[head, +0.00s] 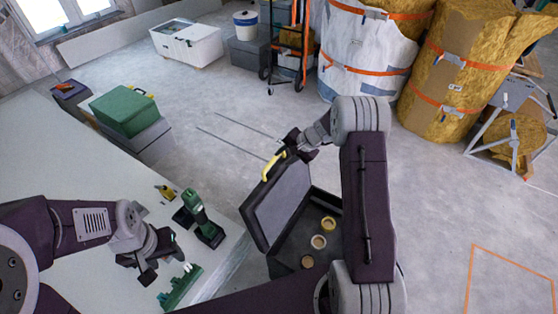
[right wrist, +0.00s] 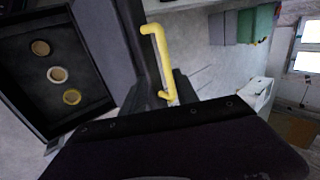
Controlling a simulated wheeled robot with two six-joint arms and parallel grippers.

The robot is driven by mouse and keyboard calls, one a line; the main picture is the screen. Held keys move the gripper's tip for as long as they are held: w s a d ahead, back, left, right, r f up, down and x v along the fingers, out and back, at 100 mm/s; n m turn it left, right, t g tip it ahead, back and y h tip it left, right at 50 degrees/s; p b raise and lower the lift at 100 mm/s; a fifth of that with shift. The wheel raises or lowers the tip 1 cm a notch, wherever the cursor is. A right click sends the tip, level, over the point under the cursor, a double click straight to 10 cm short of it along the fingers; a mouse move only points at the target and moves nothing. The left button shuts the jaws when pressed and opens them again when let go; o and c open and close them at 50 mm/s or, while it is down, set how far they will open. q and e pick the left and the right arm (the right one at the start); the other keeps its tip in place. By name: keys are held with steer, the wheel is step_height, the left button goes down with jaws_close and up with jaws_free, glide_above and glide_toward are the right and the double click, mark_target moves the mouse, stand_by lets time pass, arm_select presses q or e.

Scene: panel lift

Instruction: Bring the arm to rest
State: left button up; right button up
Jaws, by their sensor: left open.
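My left gripper (head: 147,268) is open and empty, low over the pale work surface, left of a green drill. My right gripper (head: 300,146) is at the raised lid of an open dark case (head: 325,225), close by its yellow handle (head: 272,164). In the right wrist view the yellow handle (right wrist: 160,48) stands in front of the gripper, its lower end near the dark fingers. I cannot tell whether the fingers touch it or are shut. Several round pieces lie in the case, which also shows in the right wrist view (right wrist: 98,62).
The green drill (head: 196,210), a small yellow item (head: 165,191) and a green tool (head: 180,287) are on the pale surface (head: 95,165). A green box (head: 124,110) stands beyond. Wrapped rolls (head: 366,50) and a trestle (head: 515,125) stand behind.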

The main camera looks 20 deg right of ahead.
steer(key=v, duration=0.3)
steer(key=shift+r, duration=0.1)
steer(key=s+a+r+n+p, duration=0.2)
steer(key=a+r+p, duration=0.15)
steer(key=r, duration=0.35)
steer(key=s+a+r+n+p, duration=0.2)
steer(key=a+r, duration=0.3)
steer(key=r, duration=0.2)
steer(key=s+d+f+n+g+h+p, duration=0.1)
steer(key=s+n+g+h, duration=0.1)
steer(key=s, duration=0.9)
steer(key=s+d+f+n+g+h+p, duration=0.1)
steer(key=s+n+g+h+p, duration=0.1)
steer(key=s, duration=0.9)
steer(key=shift+s+d+n, duration=0.15)
steer(key=shift+d+n, duration=0.25)
steer(key=shift+n, duration=0.5)
